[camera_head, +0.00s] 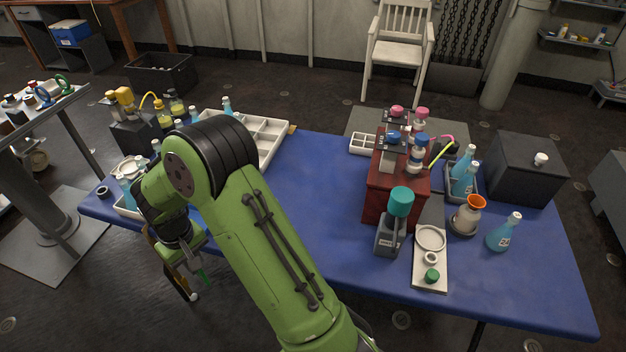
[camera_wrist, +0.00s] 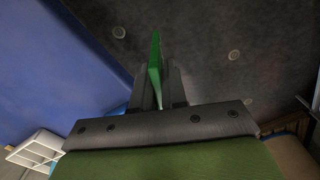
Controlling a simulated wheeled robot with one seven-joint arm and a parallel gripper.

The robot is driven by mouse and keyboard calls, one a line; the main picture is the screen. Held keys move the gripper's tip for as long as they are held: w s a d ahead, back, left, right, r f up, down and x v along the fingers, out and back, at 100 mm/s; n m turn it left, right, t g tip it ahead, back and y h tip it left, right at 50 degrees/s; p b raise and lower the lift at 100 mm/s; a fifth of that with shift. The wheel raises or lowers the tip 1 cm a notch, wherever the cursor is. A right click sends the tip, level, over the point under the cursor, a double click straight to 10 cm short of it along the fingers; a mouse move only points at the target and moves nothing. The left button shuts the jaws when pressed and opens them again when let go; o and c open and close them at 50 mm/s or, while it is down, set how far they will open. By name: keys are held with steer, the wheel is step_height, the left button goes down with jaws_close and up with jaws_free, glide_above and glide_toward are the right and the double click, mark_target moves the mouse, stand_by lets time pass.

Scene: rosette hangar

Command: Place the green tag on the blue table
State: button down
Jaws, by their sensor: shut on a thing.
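My gripper (camera_wrist: 160,88) is shut on the green tag (camera_wrist: 155,62), which stands out between the fingers in the wrist view. In the head view the tag (camera_head: 205,277) shows as a small green strip below my gripper (camera_head: 197,262), just off the front left edge of the blue table (camera_head: 320,185). In the wrist view the table's blue top (camera_wrist: 60,60) fills the left side, and dark floor lies behind the tag. The tag appears apart from the table. My arm hides part of the table's left side.
A white divided tray (camera_head: 268,140) and several bottles stand at the table's left. A red cabinet (camera_head: 377,190), a grey bottle with a teal cap (camera_head: 390,236), a white tray (camera_head: 430,270) and flasks (camera_head: 503,235) crowd the right. The middle of the table is clear.

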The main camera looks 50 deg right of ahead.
steer(key=s+d+r+m+p, duration=0.3)
steer(key=s+d+m+p, duration=0.15)
steer(key=d, duration=0.45)
steer(key=s+d+r+m+p, duration=0.35)
steer(key=s+d, duration=0.25)
steer(key=d, duration=0.4)
steer(key=s+d+r+m+p, duration=0.3)
steer(key=s+d+r+m, duration=0.15)
steer(key=d, duration=0.45)
steer(key=b, duration=0.2)
glide_above(321, 240)
steer(key=shift+m, duration=0.45)
step_height(321, 240, down, 11)
steer(key=shift+f, duration=0.1)
steer(key=shift+f+b, duration=0.15)
steer(key=shift+b, duration=0.15)
steer(key=c, duration=1.2)
jaws_free()
steer(key=shift+o, duration=0.2)
